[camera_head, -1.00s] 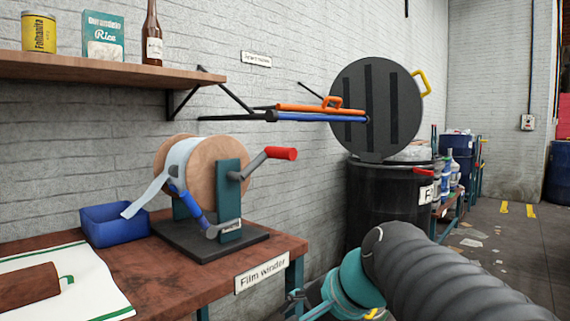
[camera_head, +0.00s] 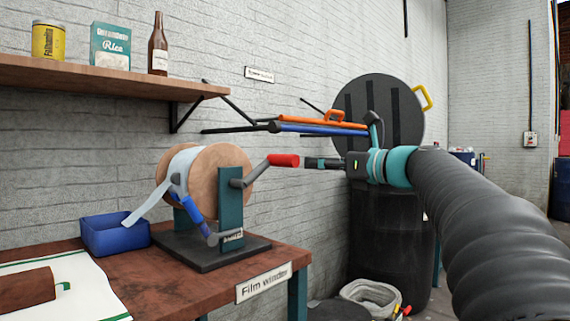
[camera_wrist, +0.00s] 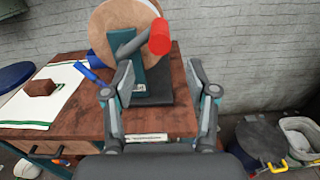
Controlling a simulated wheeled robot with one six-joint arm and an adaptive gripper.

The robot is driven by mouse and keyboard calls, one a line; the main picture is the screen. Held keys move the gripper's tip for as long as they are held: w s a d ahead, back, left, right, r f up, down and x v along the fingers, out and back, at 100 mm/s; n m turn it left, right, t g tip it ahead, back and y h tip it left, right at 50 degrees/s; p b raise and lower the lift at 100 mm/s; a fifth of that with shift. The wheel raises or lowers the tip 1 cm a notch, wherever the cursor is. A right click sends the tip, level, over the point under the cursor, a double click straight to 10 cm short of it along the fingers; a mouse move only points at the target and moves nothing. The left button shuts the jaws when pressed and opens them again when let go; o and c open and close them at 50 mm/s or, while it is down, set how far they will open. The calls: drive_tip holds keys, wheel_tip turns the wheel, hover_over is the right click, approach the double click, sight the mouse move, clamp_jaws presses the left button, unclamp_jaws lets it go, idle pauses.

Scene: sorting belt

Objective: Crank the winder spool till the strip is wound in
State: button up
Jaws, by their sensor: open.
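The winder spool (camera_head: 222,168) is a wooden drum on a teal stand with a dark base on the bench. A pale strip (camera_head: 152,203) hangs from its left side, its loose end over the blue bin. The crank ends in a red handle (camera_head: 284,160), pointing right and up. My gripper (camera_head: 308,163) is just right of the red handle, level with it and apart from it. In the wrist view my gripper (camera_wrist: 160,95) has its two fingers spread, with the red handle (camera_wrist: 159,37) beyond the tips and nothing between them.
The blue bin (camera_head: 115,231) stands left of the spool. A shelf (camera_head: 100,77) with a can, box and bottle is above. A black drum (camera_head: 385,235) stands right of the bench.

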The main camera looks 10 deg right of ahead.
sight(287, 162)
drive_tip(key=x, duration=1)
drive_tip(key=shift+w+a, duration=0.15)
drive_tip(key=shift+w, duration=0.05)
clamp_jaws()
